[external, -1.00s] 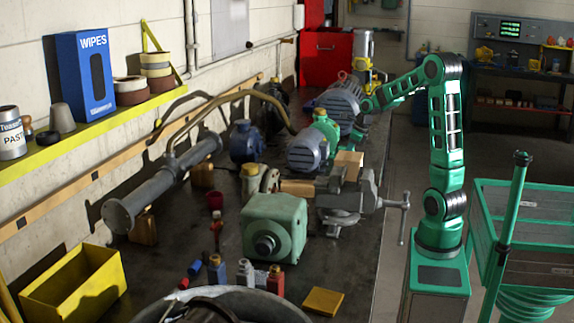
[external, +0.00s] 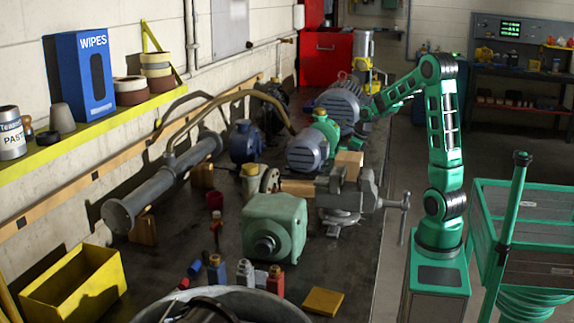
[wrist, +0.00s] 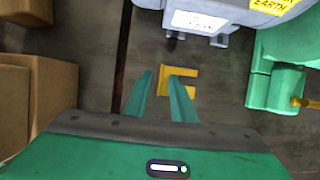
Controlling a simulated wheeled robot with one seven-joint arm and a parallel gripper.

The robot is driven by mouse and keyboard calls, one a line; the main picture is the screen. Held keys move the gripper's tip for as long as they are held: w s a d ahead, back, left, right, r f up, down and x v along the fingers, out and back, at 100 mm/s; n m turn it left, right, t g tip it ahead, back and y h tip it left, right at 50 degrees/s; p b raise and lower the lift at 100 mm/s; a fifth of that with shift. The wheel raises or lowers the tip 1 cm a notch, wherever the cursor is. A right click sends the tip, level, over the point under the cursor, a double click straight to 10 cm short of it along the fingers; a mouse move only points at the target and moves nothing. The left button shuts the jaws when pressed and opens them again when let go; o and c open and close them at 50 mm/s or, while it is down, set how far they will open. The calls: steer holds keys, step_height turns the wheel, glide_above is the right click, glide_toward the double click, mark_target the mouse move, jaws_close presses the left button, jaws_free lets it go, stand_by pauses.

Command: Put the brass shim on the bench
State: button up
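The brass shim (wrist: 188,71) is a yellow U-shaped piece lying flat on the dark surface in the wrist view, just beyond my fingertips. Its closed side shows in the gap between the fingers, and its prongs point right, past the right finger. My gripper (wrist: 160,76) is open, with a clear gap between its two green fingers. The right finger overlaps part of the shim in the picture; I cannot tell whether it touches. In the external view my gripper (external: 358,128) is low at the right side of the bench (external: 345,255), by the motors. The shim cannot be made out there.
A grey motor (wrist: 205,22) with a white label stands just beyond the shim, and a green housing (wrist: 260,85) is to the right. A vise (external: 350,200) stands nearer on the bench.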

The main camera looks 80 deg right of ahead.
steer(key=v, duration=1.2)
steer(key=s+a+f+n+g, duration=0.2)
steer(key=s+a+f+n, duration=0.2)
steer(key=s+a+n, duration=0.5)
steer(key=s+a+f+n+g, duration=0.2)
steer(key=s+a+n, duration=0.7)
steer(key=n, duration=1.1)
step_height(320, 180, down, 2)
steer(key=shift+s+a+f+n, duration=0.15)
steer(key=shift+s+n, duration=0.15)
steer(key=shift+s, duration=0.45)
